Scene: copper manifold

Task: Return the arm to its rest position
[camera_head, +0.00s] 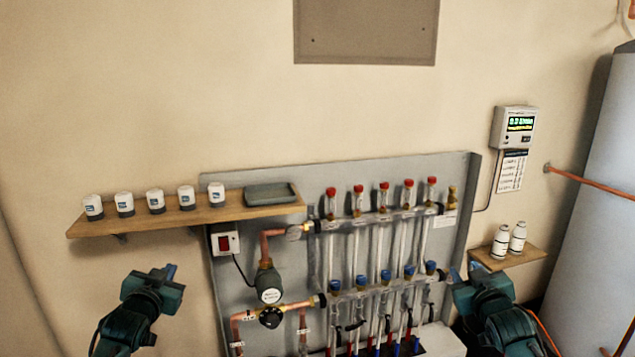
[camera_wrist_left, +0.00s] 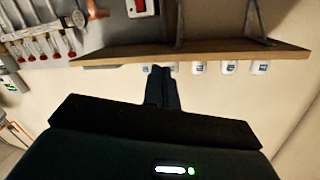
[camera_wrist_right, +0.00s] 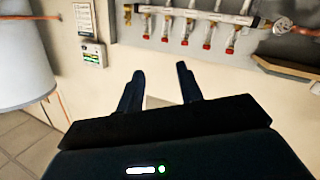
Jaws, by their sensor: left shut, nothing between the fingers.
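My left gripper (camera_head: 168,273) is at the lower left in the head view, below the wooden shelf and left of the manifold board. In the left wrist view its fingers (camera_wrist_left: 161,72) are together with nothing between them. My right gripper (camera_head: 463,275) is at the lower right in the head view, in front of the board's right edge. In the right wrist view its fingers (camera_wrist_right: 162,80) stand apart with nothing between them.
The wooden shelf (camera_head: 150,223) carries several white-and-dark cups and a grey tray (camera_head: 270,194). The manifold (camera_head: 375,220) has red and blue valve caps. A small shelf (camera_head: 510,260) holds two white bottles (camera_head: 509,240). A grey tank (camera_head: 595,220) stands at the right.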

